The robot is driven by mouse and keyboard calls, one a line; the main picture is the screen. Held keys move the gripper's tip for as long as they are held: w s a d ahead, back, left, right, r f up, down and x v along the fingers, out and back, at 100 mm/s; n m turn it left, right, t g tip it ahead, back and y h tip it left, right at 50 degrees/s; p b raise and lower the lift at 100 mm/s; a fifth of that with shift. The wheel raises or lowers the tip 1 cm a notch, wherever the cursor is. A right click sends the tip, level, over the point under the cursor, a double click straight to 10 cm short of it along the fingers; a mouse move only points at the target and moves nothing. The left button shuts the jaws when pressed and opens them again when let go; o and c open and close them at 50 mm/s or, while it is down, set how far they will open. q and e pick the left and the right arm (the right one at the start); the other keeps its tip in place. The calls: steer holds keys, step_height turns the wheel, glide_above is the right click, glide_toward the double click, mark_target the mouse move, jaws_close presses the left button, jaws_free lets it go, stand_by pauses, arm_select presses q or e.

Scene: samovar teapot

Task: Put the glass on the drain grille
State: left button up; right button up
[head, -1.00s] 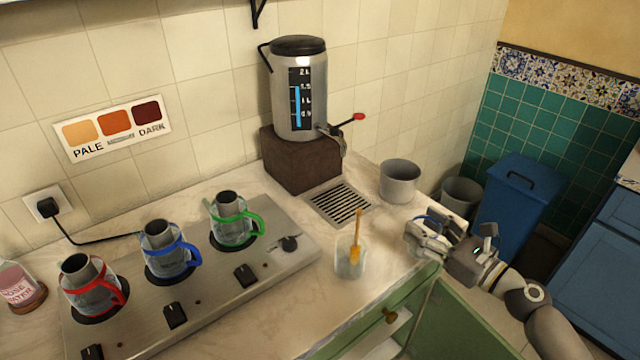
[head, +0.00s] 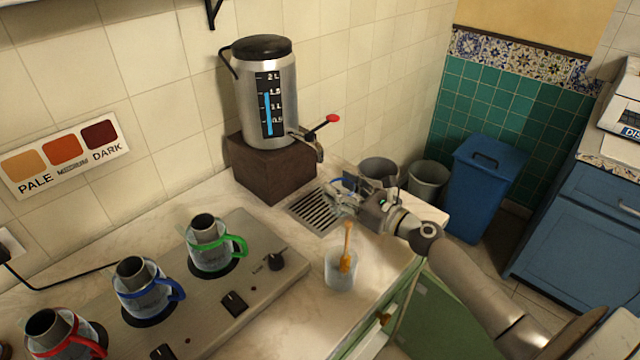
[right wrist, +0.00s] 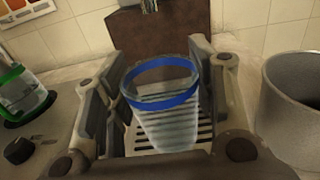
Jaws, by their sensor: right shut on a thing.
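My right gripper (head: 350,192) is shut on a clear glass with a blue band, at the right end of the slotted drain grille (head: 312,211). The right wrist view shows the glass (right wrist: 160,112) upright between the fingers, with the grille's slots (right wrist: 204,138) behind and below it. I cannot tell whether its base touches the grille. In the head view the gripper mostly hides the glass. My left gripper is not in view.
The samovar (head: 266,92) stands on a brown block (head: 270,168) behind the grille, its tap at the right. A glass with a honey dipper (head: 341,270) stands in front. A grey pot (head: 379,168) is close behind my gripper. Several jugs sit on the hotplate at left.

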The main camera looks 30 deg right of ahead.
steer(key=shift+w+a+f+b, duration=0.15)
steer(key=shift+w+a+f, duration=0.35)
steer(key=shift+w, duration=0.6)
steer(key=shift+w+a+f+b, duration=0.15)
steer(key=shift+w+a+f, duration=0.15)
steer(key=shift+w+f, duration=0.6)
steer(key=shift+w+a+f+b, duration=0.15)
steer(key=shift+w+a+f, duration=0.25)
steer(key=shift+w, duration=0.85)
steer(key=shift+f, duration=0.1)
steer(key=o, duration=1.1)
